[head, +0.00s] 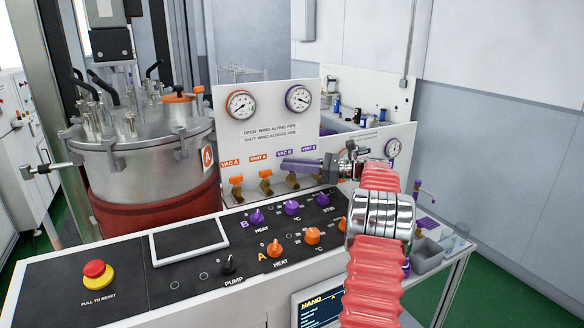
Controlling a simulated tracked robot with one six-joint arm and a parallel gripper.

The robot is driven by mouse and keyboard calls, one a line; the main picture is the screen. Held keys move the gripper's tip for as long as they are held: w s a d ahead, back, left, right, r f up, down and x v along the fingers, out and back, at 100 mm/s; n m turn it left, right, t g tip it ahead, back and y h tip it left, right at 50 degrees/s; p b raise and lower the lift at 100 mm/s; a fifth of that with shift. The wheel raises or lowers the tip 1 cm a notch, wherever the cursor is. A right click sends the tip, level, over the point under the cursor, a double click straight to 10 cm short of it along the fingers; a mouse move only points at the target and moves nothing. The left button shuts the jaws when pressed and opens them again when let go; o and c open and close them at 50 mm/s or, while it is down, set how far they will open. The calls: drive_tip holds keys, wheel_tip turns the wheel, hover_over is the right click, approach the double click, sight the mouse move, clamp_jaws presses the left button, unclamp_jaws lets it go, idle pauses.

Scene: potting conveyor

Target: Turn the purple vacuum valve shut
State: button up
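The valve row stands behind the console, below a white panel marked "OPEN: WING ALONG PIPE" and "SHUT: WING ACROSS PIPE". The VAC B valve (292,181) shows a brass body under its purple label. A long purple bar (300,163) lies almost level in front of the VAC B and VENT B positions, over their wings. I cannot tell whether it is a wing or something at my fingers. My gripper (335,166) is at the bar's right end, reaching in from the right. Its fingertips are too small and covered to read, and contact is unclear.
The orange VAC A (237,187) and VENT A (266,181) valves stand to the left. Two gauges hang on the panel. Console knobs (291,208) and a red stop button (95,269) lie in front. A steel vessel (141,165) stands at left.

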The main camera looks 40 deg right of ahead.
drive_tip(key=shift+o, duration=1.3)
drive_tip(key=shift+f, duration=0.1)
drive_tip(key=v, duration=1.3)
drive_tip(key=shift+s+d, duration=0.3)
